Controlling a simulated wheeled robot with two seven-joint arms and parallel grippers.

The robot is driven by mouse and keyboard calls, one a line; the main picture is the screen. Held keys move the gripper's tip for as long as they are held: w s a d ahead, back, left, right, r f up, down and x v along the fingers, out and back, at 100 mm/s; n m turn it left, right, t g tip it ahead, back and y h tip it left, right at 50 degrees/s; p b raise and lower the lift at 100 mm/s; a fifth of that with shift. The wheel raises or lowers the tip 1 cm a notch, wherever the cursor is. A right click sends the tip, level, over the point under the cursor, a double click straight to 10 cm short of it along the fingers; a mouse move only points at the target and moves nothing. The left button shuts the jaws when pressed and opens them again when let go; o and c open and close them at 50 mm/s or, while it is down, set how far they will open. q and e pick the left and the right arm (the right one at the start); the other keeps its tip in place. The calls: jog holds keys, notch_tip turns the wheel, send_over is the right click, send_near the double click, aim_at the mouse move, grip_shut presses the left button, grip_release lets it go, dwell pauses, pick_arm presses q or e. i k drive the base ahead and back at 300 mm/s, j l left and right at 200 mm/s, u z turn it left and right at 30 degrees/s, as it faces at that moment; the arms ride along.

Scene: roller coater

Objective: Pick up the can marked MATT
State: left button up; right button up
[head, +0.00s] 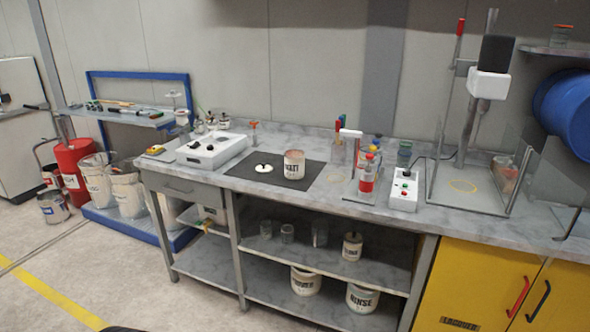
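A white can with dark lettering that reads as MATT (294,165) stands upright on a dark mat (277,184) on the grey workbench. Its top rim looks brownish. A flat white disc with a dark knob (263,168), perhaps a lid, lies on the mat just left of the can, apart from it. Neither of my grippers shows in the head view, so nothing is seen touching the can.
A white control box (211,149) stands left of the mat. A stand with red parts (367,175) and a switch box (404,190) stand to its right. A clear-walled mixer (466,188) is farther right. Labelled buckets (362,298) sit on the lower shelf. Floor in front is clear.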

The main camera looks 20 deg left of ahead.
aim_at(294, 160)
jog(key=i+j+u, duration=0.45)
jog(key=i+j, duration=1.95)
